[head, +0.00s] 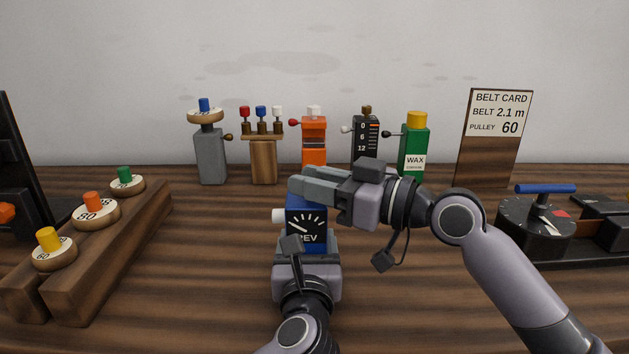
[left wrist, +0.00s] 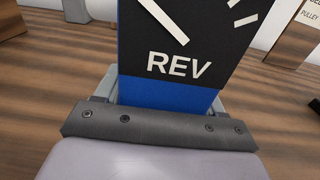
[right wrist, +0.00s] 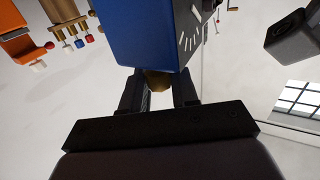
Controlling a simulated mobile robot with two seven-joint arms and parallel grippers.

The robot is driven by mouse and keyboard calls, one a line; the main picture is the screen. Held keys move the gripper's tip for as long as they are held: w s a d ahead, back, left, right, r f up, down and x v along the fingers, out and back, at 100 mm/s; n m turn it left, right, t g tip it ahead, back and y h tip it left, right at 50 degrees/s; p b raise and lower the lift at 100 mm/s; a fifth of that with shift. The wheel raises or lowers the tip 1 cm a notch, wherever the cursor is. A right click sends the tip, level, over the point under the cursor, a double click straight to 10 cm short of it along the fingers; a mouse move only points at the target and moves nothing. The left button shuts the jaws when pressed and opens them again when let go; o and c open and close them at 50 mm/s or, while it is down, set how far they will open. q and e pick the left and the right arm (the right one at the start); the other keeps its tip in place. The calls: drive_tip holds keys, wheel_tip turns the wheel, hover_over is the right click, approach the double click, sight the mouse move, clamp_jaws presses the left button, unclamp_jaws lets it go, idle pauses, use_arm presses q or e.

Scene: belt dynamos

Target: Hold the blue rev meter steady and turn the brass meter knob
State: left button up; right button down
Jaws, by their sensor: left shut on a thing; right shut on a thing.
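The blue rev meter (head: 319,243) stands upright on the table, its black dial with white marks and the word REV facing me. My left gripper (head: 306,246) is shut on its lower body from the front; the blue body (left wrist: 165,95) shows between the fingers in the left wrist view. My right gripper (head: 300,184) reaches in from the right across the top of the meter. In the right wrist view the brass meter knob (right wrist: 158,80) sits between its shut fingers, against the blue body. The fingers hide the knob in the head view.
Behind stand a grey post (head: 210,158), a wooden stand with coloured pegs (head: 263,160), an orange device (head: 314,150), a black gauge (head: 365,128) and a green wax bottle (head: 413,140). A pulley rack (head: 110,245) is left, a belt card (head: 490,165) and a blue-handled device (head: 535,235) right.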

use_arm(q)
drive_tip(key=shift+f, duration=0.2)
use_arm(e)
drive_tip(key=shift+f+m+t+h, duration=0.1)
drive_tip(key=shift+m+t+h, duration=0.85)
drive_tip(key=shift+t, duration=0.35)
drive_tip(key=c, duration=1)
unclamp_jaws()
drive_tip(key=shift+d, duration=0.1)
drive_tip(key=v, duration=1.2)
drive_tip(key=shift+s, duration=0.1)
use_arm(q)
drive_tip(key=o, duration=1.5)
drive_tip(key=shift+o, duration=0.2)
drive_tip(key=shift+r, duration=0.1)
